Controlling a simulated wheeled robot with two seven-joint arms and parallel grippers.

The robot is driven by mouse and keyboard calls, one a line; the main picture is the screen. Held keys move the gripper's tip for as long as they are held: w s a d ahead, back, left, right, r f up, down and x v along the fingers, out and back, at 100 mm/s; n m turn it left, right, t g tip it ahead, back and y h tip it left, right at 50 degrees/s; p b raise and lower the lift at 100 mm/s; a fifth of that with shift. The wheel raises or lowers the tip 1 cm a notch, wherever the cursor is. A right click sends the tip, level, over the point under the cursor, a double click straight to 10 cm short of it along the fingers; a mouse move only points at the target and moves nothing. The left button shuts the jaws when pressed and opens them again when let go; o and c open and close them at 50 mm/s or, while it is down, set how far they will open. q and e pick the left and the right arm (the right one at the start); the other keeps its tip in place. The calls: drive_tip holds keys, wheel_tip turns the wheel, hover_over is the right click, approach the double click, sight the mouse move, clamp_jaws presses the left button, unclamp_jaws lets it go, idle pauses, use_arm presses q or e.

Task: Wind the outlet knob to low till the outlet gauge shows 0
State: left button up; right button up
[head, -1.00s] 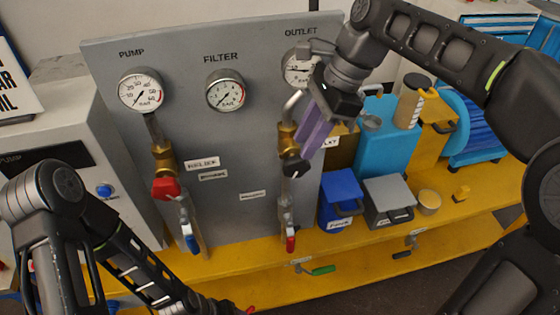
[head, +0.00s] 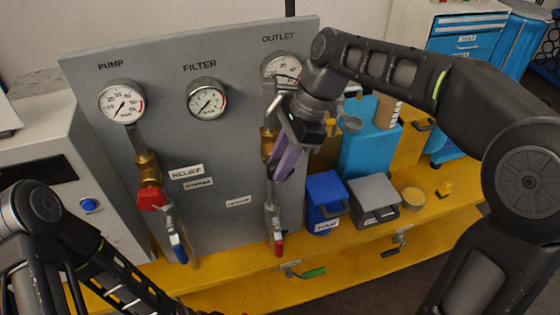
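The outlet gauge (head: 280,68) is a round white dial at the upper right of the grey panel. Its right edge is close to my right arm, and its needle is too small to read surely. Below it, a pipe runs to a brass valve body (head: 268,143) with a dark outlet knob (head: 273,171), largely covered by my gripper. My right gripper (head: 286,160), with purple fingers, is at this knob, pointing down and left. Its fingertips overlap the knob in the picture; whether they grip it is hidden. My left arm is at the lower left, its gripper out of view.
The pump gauge (head: 122,102) and filter gauge (head: 207,98) are on the panel's left. A red knob (head: 151,199) and blue-handled lever (head: 179,248) hang below the pump gauge. Blue (head: 325,200) and grey (head: 374,197) boxes stand right of the panel on the yellow bench (head: 432,212).

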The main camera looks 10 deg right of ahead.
clamp_jaws()
drive_tip(key=shift+h, duration=0.4)
drive_tip(key=h, duration=0.3)
drive_tip(key=shift+a, duration=0.4)
drive_tip(key=shift+a+f+h, duration=0.15)
drive_tip(key=shift+a+h, duration=0.05)
drive_tip(key=shift+h, duration=1.4)
drive_tip(key=shift+o, duration=0.8)
unclamp_jaws()
